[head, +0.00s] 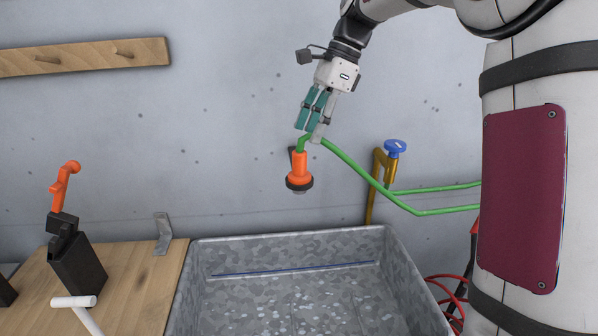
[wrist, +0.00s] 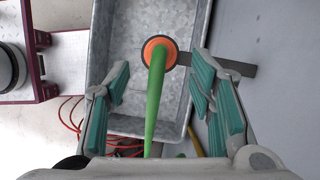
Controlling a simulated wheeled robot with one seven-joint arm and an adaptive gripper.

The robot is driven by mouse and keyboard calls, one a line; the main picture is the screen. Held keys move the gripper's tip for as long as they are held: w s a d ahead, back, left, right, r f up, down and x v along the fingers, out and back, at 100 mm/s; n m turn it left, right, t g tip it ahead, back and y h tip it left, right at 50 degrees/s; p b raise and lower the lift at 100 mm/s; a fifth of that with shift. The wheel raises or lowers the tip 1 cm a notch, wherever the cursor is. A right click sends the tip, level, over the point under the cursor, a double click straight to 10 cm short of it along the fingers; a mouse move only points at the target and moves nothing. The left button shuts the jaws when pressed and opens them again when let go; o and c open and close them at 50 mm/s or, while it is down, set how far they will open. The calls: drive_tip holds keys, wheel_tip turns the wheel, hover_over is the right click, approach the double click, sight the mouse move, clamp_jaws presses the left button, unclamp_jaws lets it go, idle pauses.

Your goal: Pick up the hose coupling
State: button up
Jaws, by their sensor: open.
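The hose coupling (head: 299,172) is orange with a black ring at its lower end. It hangs upright above the basin, close to the grey wall, with a green hose (head: 352,167) running from its top. My gripper (head: 311,132) is just above the coupling, pointing down. In the wrist view my gripper (wrist: 161,76) is open, with its teal finger pads apart on both sides of the green hose (wrist: 155,100). The coupling (wrist: 169,44) shows beyond the fingertips, partly hidden by the hose. Nothing is clamped.
A galvanised basin (head: 290,238) stands below. A dark bracket (wrist: 235,66) sticks out beside the coupling. A brass tap with a blue handle (head: 395,148) is to the right. On the left, a wooden bench (head: 150,277) holds a black block (head: 78,265) and a white T-handle (head: 74,301).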

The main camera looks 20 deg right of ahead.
sight(303, 151)
drive_tip(key=shift+p+x, duration=0.55)
drive_tip(key=shift+x, duration=3.45)
drive_tip(key=shift+d, duration=0.15)
clamp_jaws()
